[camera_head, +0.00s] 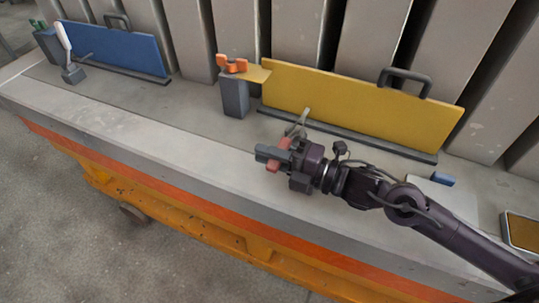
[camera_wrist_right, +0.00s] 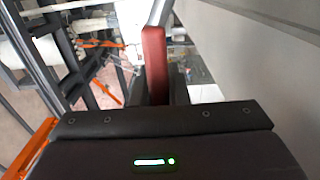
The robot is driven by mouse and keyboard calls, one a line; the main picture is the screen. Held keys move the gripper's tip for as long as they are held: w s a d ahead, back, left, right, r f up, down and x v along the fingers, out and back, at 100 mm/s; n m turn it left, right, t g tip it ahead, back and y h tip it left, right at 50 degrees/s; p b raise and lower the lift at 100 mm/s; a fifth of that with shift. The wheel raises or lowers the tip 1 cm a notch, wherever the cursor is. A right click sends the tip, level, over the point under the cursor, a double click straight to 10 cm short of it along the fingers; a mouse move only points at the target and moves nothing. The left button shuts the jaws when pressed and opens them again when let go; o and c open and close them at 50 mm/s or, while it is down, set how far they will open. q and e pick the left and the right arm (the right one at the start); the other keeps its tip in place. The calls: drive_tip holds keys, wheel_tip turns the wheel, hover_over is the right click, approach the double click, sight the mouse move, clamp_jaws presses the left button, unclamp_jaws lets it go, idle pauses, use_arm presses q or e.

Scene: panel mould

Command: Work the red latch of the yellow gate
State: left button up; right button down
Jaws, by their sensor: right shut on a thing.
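The yellow gate (camera_head: 350,100) is an upright panel with a dark handle on its top edge. In front of its lower left part is a lever with a grey metal arm (camera_head: 303,117) and a red handle (camera_head: 285,143), which I take as the red latch. My right gripper (camera_head: 274,156) is shut around this handle, with red showing on both sides of the fingers. In the right wrist view the red handle (camera_wrist_right: 154,62) stands between the two dark fingers. The lever's foot is mostly hidden behind my gripper. My left gripper is out of view.
A grey post (camera_head: 235,97) with an orange-red piece (camera_head: 232,64) stands at the gate's left end. A blue gate (camera_head: 115,48) with a white-handled lever (camera_head: 63,37) stands far left. A small blue object (camera_head: 442,180) lies right of my wrist. The grey ledge (camera_head: 150,125) between is clear.

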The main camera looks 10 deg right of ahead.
drive_tip(key=shift+f, duration=0.15)
drive_tip(key=c, duration=1.4)
unclamp_jaws()
drive_tip(key=v, duration=0.5)
drive_tip(key=shift+s+d, duration=0.25)
drive_tip(key=shift+s, duration=0.05)
drive_tip(key=shift+s+d, duration=0.15)
drive_tip(key=shift+d, duration=0.15)
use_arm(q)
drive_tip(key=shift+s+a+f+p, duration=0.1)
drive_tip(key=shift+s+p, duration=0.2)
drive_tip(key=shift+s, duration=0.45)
use_arm(e)
drive_tip(key=shift+s+d, duration=0.4)
drive_tip(key=shift+d, duration=0.15)
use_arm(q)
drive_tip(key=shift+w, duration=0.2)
